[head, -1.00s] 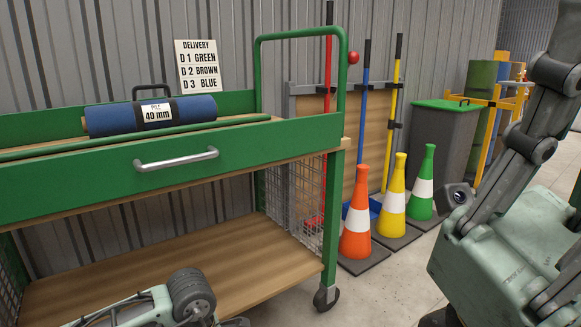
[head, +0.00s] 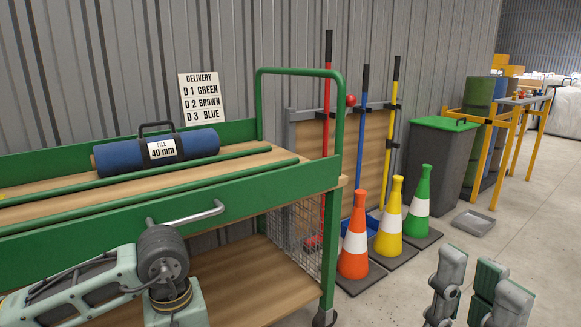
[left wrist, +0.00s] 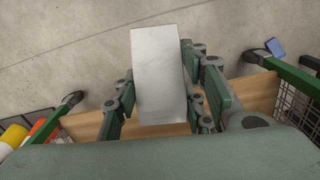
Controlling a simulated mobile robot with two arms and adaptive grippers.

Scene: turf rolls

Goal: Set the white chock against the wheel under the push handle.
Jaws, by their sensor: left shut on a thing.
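The white chock (left wrist: 160,75) is a pale block between the fingers of my left gripper (left wrist: 162,92), which is shut on it. In the left wrist view, pale floor shows beyond it and the trolley's wooden deck below. The green push handle (head: 300,72) rises at the trolley's right end in the head view. The wheel under it (head: 325,318) is mostly cut off by the bottom edge; a dark wheel at the left of the wrist view (left wrist: 74,98), near the cones, appears to be the same one. The chock is apart from it. My right gripper (head: 478,290) is open and empty.
Orange (head: 355,240), yellow (head: 390,220) and green (head: 419,195) cones stand right of the trolley. Another wheel (left wrist: 250,56) and a blue object (left wrist: 275,46) show at the wrist view's right.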

